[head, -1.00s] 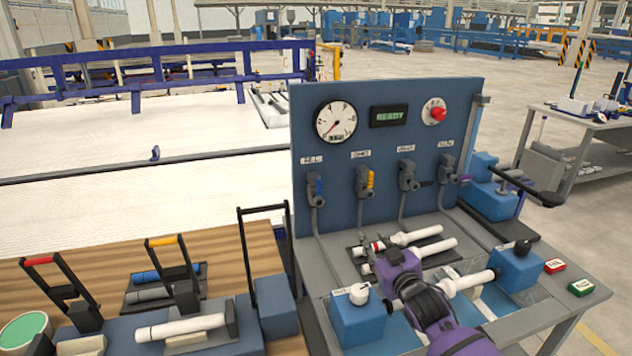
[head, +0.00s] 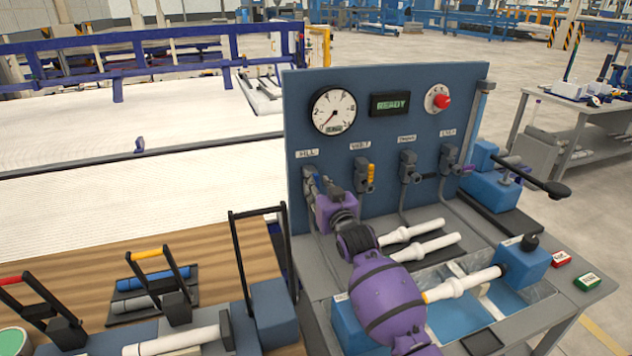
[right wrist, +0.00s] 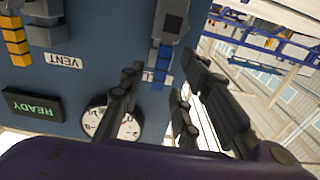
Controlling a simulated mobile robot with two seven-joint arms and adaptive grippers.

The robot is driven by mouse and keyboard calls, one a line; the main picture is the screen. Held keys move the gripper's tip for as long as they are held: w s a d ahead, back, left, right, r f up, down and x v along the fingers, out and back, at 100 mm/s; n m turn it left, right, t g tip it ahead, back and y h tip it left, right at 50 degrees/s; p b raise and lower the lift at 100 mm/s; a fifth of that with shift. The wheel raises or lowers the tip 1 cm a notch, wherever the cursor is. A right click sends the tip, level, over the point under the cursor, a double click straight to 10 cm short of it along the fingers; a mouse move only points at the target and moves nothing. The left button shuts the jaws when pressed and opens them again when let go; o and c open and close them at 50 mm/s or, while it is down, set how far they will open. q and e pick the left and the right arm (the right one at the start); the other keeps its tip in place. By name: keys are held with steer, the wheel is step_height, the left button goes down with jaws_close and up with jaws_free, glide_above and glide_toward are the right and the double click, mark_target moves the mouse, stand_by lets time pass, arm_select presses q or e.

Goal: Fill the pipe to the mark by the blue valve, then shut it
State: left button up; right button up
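The blue valve (head: 310,181) is the leftmost of several valves on the blue panel, under a label reading FILL. My right gripper (head: 325,184) is in front of it and hides part of it. In the right wrist view the valve's blue handle (right wrist: 162,66) lies between the two spread black fingers of my right gripper (right wrist: 163,72); contact cannot be told. The white pipe (head: 455,286) lies across the water tray, its left part hidden by my arm. The round gauge (head: 333,111) has its needle at the low end. No fill mark can be made out. My left gripper is out of view.
A display (head: 390,103) reads READY, beside a red button (head: 442,101). The yellow valve (head: 369,174) hangs right of the blue one. White pipes (head: 425,247) lie below the panel. Red (head: 562,259) and green (head: 587,281) boxes sit at the bench's right edge.

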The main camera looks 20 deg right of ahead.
steer(key=shift+w+f, duration=0.1)
steer(key=shift+w, duration=1.15)
jaws_close()
